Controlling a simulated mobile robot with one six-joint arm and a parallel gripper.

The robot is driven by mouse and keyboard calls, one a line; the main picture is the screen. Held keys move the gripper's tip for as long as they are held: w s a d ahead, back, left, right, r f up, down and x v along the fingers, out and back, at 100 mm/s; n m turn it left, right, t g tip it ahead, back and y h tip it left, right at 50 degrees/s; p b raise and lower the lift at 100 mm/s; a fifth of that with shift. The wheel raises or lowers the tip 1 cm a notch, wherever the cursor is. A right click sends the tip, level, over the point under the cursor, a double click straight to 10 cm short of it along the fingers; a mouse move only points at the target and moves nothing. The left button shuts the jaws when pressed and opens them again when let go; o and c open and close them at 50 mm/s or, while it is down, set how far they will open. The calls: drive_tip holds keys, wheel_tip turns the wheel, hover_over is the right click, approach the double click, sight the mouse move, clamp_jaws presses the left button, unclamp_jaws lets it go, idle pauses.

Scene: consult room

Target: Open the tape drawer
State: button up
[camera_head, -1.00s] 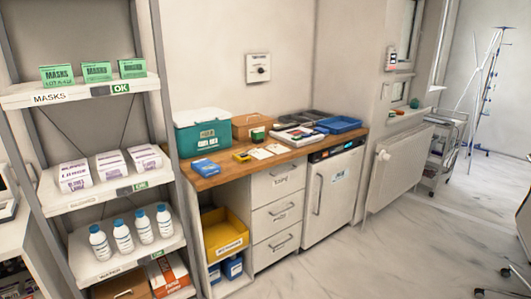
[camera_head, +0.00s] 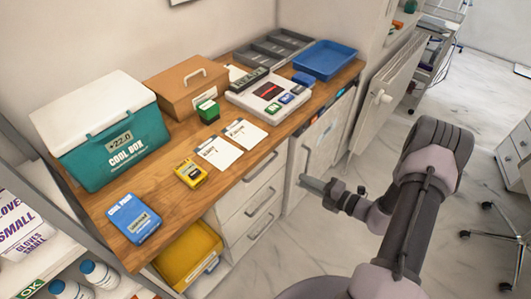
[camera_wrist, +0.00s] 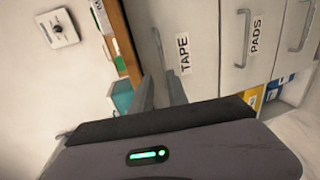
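The tape drawer is the top white drawer (camera_head: 245,190) under the wooden worktop, with a grey bar handle (camera_head: 261,168). It looks shut. In the wrist view, turned sideways, its front (camera_wrist: 195,20) bears a "TAPE" label (camera_wrist: 183,53), and its handle (camera_wrist: 159,45) lies just beyond my fingertips. My gripper (camera_head: 308,184) is in front of the drawer unit, to the right of the handle in the head view, and seems apart from it. In the wrist view a gap shows between its two fingers (camera_wrist: 160,82), with nothing held.
A drawer labelled "PADS" (camera_wrist: 245,35) sits below, with another beneath. A yellow bin (camera_head: 188,256) stands in the open bay to the left, and a white fridge (camera_head: 322,145) to the right. The worktop (camera_head: 180,150) above holds a cool box (camera_head: 100,130), cards and trays.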

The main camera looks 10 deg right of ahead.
sight(268, 163)
drive_tip(key=b+x, duration=0.4)
drive_tip(key=x, duration=1.3)
drive_tip(key=shift+w+a+f+b, duration=0.1)
drive_tip(key=shift+w+f+b, duration=0.15)
drive_tip(key=shift+b, duration=0.1)
clamp_jaws()
